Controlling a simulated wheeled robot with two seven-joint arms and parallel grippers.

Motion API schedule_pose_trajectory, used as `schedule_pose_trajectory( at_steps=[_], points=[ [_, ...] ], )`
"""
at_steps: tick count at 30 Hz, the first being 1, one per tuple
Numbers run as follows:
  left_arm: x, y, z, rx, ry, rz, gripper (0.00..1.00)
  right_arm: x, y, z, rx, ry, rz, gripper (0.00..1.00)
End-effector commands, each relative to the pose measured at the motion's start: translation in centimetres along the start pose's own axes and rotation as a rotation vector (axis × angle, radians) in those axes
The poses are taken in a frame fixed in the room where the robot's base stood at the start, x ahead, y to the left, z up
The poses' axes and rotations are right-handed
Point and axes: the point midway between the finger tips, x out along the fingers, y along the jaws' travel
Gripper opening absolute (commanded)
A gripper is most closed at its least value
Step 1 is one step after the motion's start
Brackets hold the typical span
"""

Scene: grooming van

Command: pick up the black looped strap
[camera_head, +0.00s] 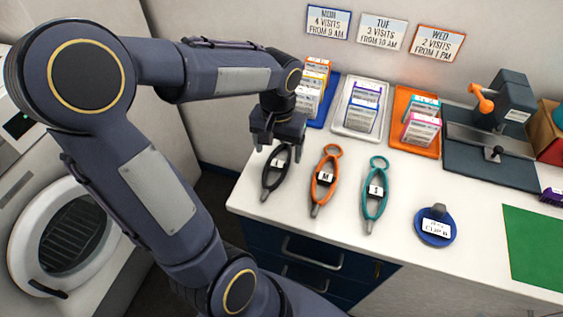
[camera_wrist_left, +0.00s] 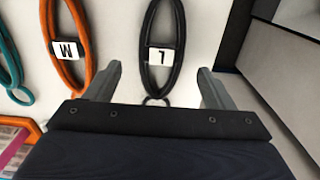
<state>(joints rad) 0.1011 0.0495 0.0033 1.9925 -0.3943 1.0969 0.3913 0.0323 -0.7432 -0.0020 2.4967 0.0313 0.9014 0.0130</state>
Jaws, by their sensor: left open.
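The black looped strap (camera_head: 267,179) lies on the white counter near its left edge, with a white tag marked L. In the left wrist view the black strap (camera_wrist_left: 144,80) runs between my two fingers, its small end ring near the palm. My left gripper (camera_head: 277,140) is open and above the strap's far end; its fingers also show in the left wrist view (camera_wrist_left: 158,90). The fingers stand apart on either side of the strap and do not appear to touch it. The strap's far end is partly hidden by the gripper in the head view. My right gripper is not in view.
An orange strap (camera_head: 314,189) marked M and a teal strap (camera_head: 367,204) marked S lie to the right. Blue (camera_head: 331,93), white (camera_head: 340,124) and orange (camera_head: 428,149) trays with cards stand behind. A blue round item (camera_head: 426,236) lies farther right. The wall is close behind.

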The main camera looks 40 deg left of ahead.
Motion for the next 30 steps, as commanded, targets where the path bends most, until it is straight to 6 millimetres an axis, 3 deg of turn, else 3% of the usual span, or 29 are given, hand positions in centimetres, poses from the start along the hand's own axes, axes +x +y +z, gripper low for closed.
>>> schedule_pose_trajectory(
  at_steps=[6, 16, 27, 30],
  points=[
    [3.3, -0.1, 0.1, 0.001, -0.005, -0.001, 0.76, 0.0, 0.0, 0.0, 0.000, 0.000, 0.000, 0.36],
    [4.0, -0.1, 0.0, 0.000, 0.000, 0.001, 0.75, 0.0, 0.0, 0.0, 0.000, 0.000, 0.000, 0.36],
    [3.9, -0.1, 0.0, 0.001, 0.000, 0.001, 0.27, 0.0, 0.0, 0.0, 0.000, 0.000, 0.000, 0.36],
    [3.9, -0.1, 0.0, 0.001, 0.000, 0.001, 0.25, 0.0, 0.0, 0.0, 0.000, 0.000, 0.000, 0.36]
  ],
)
